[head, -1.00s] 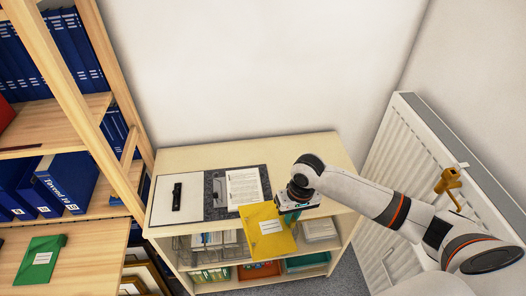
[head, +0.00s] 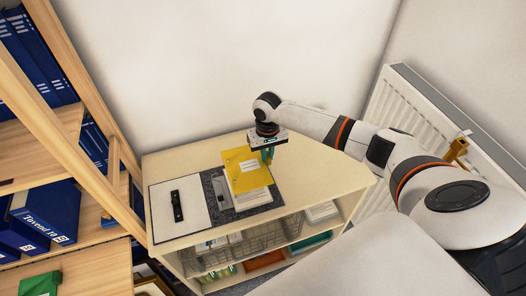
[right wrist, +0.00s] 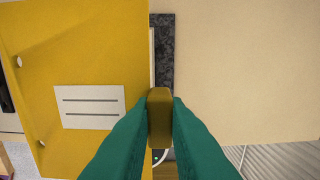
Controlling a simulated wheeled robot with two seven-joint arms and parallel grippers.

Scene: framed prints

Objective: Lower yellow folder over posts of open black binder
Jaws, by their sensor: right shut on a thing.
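The yellow folder (head: 240,170) has a white label and hangs from my right gripper (head: 267,156), which is shut on its right edge. In the head view it is over the right part of the open black binder (head: 225,214), covering part of the white papers (head: 250,198) there. Whether it touches them I cannot tell. In the right wrist view the folder (right wrist: 75,60) fills the left side, with two punched holes along its left edge. The teal fingers (right wrist: 158,125) meet at its right side. The binder posts are hidden or too small to make out. My left gripper is not in view.
The binder lies on a pale wooden shelf unit (head: 310,185), whose top is clear to the right. A tall bookcase (head: 75,110) with blue binders stands at left. A white radiator (head: 420,110) is at right. A green folder (head: 40,285) lies at lower left.

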